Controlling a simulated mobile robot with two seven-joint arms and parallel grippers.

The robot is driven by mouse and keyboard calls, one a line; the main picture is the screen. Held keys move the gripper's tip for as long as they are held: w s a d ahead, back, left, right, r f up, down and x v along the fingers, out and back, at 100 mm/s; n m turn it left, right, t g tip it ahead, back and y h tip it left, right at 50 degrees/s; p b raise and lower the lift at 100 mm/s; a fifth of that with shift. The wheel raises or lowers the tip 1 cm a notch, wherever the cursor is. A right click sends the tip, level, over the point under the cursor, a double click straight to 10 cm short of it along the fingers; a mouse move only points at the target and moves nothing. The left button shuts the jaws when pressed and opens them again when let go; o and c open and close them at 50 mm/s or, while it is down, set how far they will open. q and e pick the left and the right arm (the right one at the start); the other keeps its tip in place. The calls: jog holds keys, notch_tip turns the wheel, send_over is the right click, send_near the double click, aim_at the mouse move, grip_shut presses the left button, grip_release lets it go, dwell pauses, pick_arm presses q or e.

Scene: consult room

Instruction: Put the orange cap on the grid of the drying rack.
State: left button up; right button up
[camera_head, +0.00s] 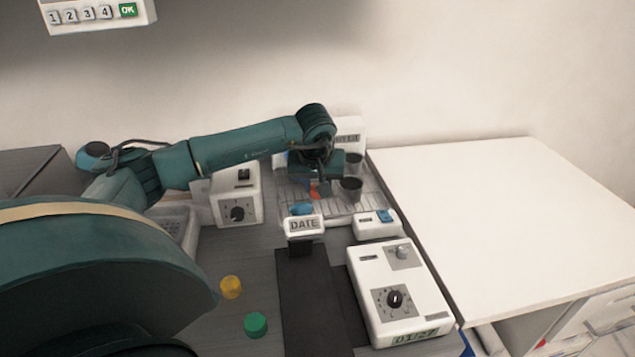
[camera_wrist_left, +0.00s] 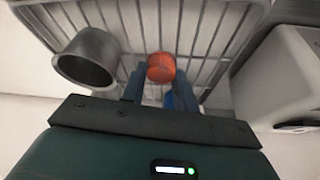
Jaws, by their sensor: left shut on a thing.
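The orange cap (camera_head: 314,191) is over the drying rack (camera_head: 335,212) in the head view, partly hidden by my left gripper (camera_head: 306,189). In the left wrist view the orange cap (camera_wrist_left: 160,67) sits between the blue fingertips of my left gripper (camera_wrist_left: 159,82), which is shut on it. The wire grid (camera_wrist_left: 205,45) of the rack lies behind the cap in that view. I cannot tell whether the cap touches the wires. My right gripper is not in view.
A DATE stamp (camera_head: 304,225) stands in front. Yellow (camera_head: 231,287) and green (camera_head: 256,324) caps lie nearer.

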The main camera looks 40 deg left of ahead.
pick_arm(q)
jog(key=shift+f, duration=0.2)
jog(key=o, duration=0.9)
jog(key=shift+o, duration=0.2)
jog(key=shift+r, duration=0.1)
jog(key=shift+r, duration=0.2)
jog(key=b+v, duration=0.1)
jog(key=v, duration=1.1)
jog(key=shift+f, duration=0.1)
